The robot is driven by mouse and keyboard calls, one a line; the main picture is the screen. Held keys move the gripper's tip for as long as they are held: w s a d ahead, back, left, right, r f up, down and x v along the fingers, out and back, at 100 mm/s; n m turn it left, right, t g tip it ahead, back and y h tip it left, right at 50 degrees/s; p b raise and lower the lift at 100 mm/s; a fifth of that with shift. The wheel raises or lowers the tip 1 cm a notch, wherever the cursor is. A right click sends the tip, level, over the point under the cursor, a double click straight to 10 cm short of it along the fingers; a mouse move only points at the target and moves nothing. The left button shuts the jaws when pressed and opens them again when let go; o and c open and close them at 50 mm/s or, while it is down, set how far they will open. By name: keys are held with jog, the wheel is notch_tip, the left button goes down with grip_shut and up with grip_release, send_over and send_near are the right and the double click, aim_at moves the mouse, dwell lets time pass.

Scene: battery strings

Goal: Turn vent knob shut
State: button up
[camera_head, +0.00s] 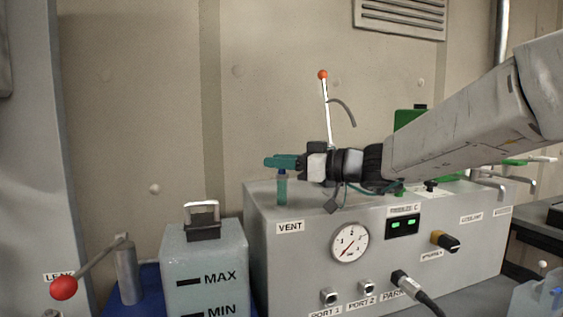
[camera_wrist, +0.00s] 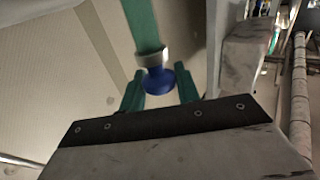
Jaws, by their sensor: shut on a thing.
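The vent knob is small and blue (camera_head: 282,172) and sits on a teal upright stem (camera_head: 282,191) at the left end of the grey machine's top, above the VENT label (camera_head: 290,227). My gripper (camera_head: 280,161), with teal fingers, comes in from the right and is shut at the knob. In the wrist view the blue knob (camera_wrist: 160,80) lies between my two fingertips (camera_wrist: 160,92), below a pale collar on the stem. The fingers hide part of the knob in the head view, and I cannot tell its turn angle.
The machine's front (camera_head: 290,270) carries a round gauge (camera_head: 349,243), a green display (camera_head: 402,226), a black knob (camera_head: 445,241) and a plugged cable (camera_head: 415,290). An orange-tipped lever (camera_head: 323,75) rises behind my gripper. A MAX/MIN tank (camera_head: 205,265) and red-balled lever (camera_head: 64,288) stand left.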

jog(key=n+g, duration=0.3)
jog(key=g, duration=0.1)
jog(key=n+g+y, duration=0.1)
jog(key=n+g, duration=0.1)
jog(key=g, duration=0.3)
jog(key=shift+w+f+n+y, duration=0.1)
jog(key=shift+n+y, duration=0.2)
jog(key=shift+n, duration=0.1)
jog(key=n+g+h, duration=0.1)
jog(key=n+g, duration=0.1)
jog(key=g, duration=0.1)
jog(key=n+g+h, duration=0.1)
jog(key=n+g, duration=0.2)
jog(key=g, duration=0.1)
jog(key=shift+g+h, duration=0.4)
jog(key=shift+g, duration=0.1)
jog(key=o, duration=1)
jog(key=shift+c, duration=0.2)
jog(key=shift+t, duration=0.3)
